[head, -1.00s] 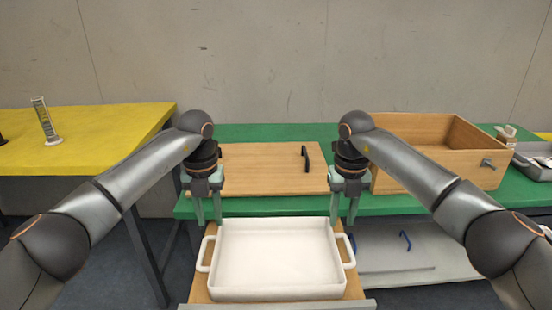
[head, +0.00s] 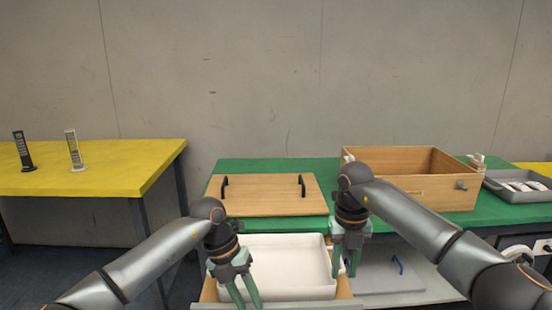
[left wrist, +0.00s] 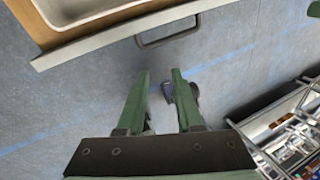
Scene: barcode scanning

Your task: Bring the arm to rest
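My left gripper (head: 247,306) hangs in front of the left part of the white tray (head: 285,260) in the head view. Its green fingers stand apart. In the left wrist view the gripper (left wrist: 160,75) is open, with bare grey floor and a small dark object seen past the fingers. The left arm hides the tray's left end.
The tray sits on a pulled-out wooden drawer, whose handle (left wrist: 168,35) shows in the left wrist view. A green table (head: 260,166) carries a wooden board (head: 265,200), an open wooden box (head: 425,192) and a grey bin (head: 518,190). A yellow table (head: 100,165) stands left.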

